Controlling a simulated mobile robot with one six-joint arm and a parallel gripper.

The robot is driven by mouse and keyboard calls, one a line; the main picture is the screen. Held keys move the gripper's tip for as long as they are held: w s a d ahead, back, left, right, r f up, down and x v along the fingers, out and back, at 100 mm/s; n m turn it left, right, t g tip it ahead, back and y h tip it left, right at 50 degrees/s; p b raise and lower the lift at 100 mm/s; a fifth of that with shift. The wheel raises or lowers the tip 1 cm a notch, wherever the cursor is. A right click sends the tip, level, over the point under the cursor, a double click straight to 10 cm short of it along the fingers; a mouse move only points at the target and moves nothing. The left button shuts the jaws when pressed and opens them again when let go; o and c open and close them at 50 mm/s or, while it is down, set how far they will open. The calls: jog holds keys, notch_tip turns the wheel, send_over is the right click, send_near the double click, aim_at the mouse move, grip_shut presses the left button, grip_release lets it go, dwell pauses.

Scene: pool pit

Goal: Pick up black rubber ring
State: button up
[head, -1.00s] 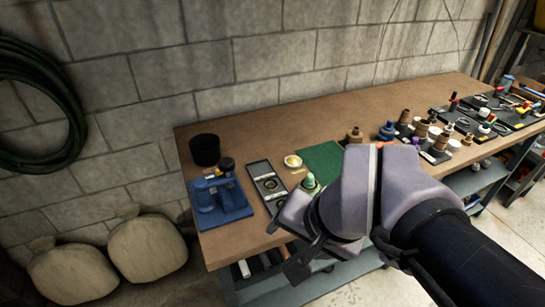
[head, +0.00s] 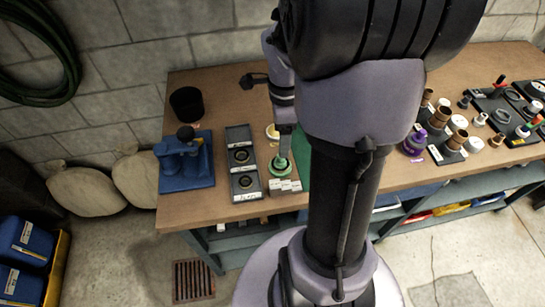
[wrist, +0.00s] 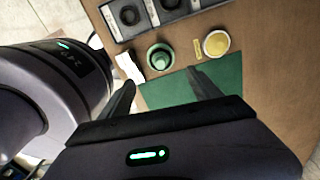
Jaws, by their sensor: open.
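Two black rubber rings lie in separate compartments of a grey tray (head: 239,134). In the head view one ring (head: 241,156) is in the middle compartment and another ring (head: 245,182) is in the nearer one. In the wrist view a ring (wrist: 129,14) and part of a second ring (wrist: 170,3) show at the top edge, in the tray (wrist: 150,12). I cannot tell which ring is meant. My gripper (wrist: 162,80) is open and empty over the edge of the green mat (wrist: 165,93). In the head view my gripper (head: 284,145) is right of the tray.
A blue device (head: 186,165) and a black cup (head: 187,104) stand left of the tray. Several fittings stand at the right.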

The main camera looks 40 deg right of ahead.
aim_at(280, 160)
notch_tip(280, 160, down, 12)
jog(key=b, duration=0.5)
jog(key=shift+w+r, duration=0.15)
jog(key=shift+r, duration=0.25)
jog(key=shift+c, duration=0.4)
jog(key=c, duration=1.5)
jog(key=shift+o, duration=0.2)
notch_tip(280, 160, up, 10)
jog(key=p, duration=0.5)
